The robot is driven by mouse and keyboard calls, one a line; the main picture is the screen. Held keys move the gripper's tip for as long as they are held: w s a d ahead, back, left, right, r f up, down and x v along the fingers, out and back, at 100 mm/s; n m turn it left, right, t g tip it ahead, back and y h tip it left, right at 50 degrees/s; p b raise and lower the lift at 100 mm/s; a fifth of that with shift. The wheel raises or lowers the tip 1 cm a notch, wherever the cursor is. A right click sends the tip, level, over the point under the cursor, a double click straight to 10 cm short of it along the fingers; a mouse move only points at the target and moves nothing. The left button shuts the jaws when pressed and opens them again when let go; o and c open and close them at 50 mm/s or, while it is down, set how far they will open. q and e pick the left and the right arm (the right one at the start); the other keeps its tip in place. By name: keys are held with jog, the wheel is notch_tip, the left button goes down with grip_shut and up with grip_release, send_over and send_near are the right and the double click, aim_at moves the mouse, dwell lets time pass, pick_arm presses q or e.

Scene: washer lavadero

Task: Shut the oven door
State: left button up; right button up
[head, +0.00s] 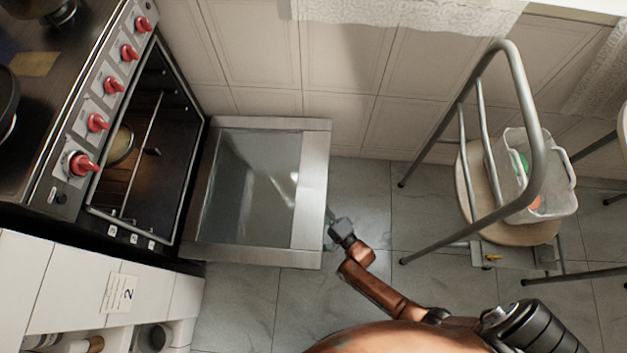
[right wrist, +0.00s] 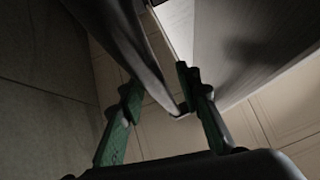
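The oven door (head: 309,190) hangs wide open, folded down in front of the oven (head: 140,150), with its glass inner side facing up. The dark oven cavity with a wire rack shows behind it. My right gripper (head: 331,217) is at the door's outer edge, partly hidden beside it. In the right wrist view, the green fingers of my right gripper (right wrist: 157,75) stand apart. A dark curved bar (right wrist: 160,80), which looks like the door's handle, reaches down between them; I cannot tell if they touch it. My left gripper is not in view.
A metal-framed chair (head: 527,100) with a white basket (head: 545,180) on its seat stands to the right. White cabinets (head: 60,285) line the lower left. A tiled wall is behind the door.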

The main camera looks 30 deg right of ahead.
grip_shut()
dwell(0.4)
jog(key=shift+r, duration=0.1)
